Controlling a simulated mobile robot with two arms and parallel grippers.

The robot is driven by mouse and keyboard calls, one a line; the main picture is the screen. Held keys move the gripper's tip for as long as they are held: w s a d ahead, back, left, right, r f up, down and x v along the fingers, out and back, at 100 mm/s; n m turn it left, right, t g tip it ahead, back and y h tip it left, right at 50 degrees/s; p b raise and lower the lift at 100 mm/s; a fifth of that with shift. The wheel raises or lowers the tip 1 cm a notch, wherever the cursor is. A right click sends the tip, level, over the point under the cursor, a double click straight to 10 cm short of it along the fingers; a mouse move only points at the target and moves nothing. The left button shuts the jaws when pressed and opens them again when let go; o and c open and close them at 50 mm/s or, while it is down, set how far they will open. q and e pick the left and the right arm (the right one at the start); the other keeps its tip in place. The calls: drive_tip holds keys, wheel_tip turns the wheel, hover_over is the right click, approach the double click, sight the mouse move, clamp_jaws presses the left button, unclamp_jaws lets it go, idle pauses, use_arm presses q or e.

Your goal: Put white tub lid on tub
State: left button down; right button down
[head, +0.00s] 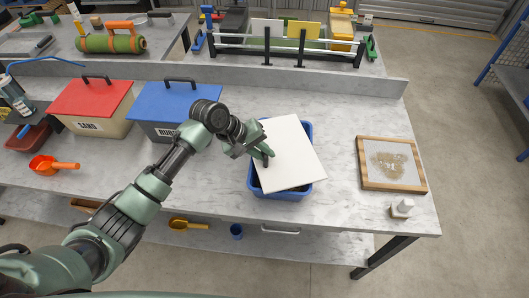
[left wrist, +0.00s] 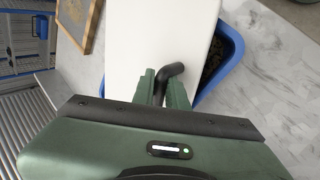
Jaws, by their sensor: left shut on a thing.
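The white lid (head: 292,152) is a flat panel over the blue tub (head: 284,193) on the marble bench. It is turned relative to the tub, and blue rim shows at the sides and front. I cannot tell whether it touches the rim. My left gripper (head: 263,154) is shut on the lid's black handle. In the left wrist view, the fingers (left wrist: 164,90) pinch that bent handle (left wrist: 174,70) at the white lid (left wrist: 152,35). The blue tub (left wrist: 231,52) shows at its right, with dark contents partly visible. My right gripper is not in view.
A blue-lidded box (head: 172,103) and a red-lidded sand box (head: 92,100) stand to the left. An orange scoop (head: 50,165) lies at the far left. A wooden-framed sieve (head: 391,164) and a small pale block (head: 402,208) lie right of the tub.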

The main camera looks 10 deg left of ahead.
use_arm(q)
drive_tip(key=shift+f, duration=0.35)
drive_tip(key=c, duration=1.4)
unclamp_jaws()
drive_tip(key=shift+c, duration=0.2)
drive_tip(key=b+v, duration=0.1)
drive_tip(key=v, duration=1.1)
drive_tip(key=shift+b, duration=0.4)
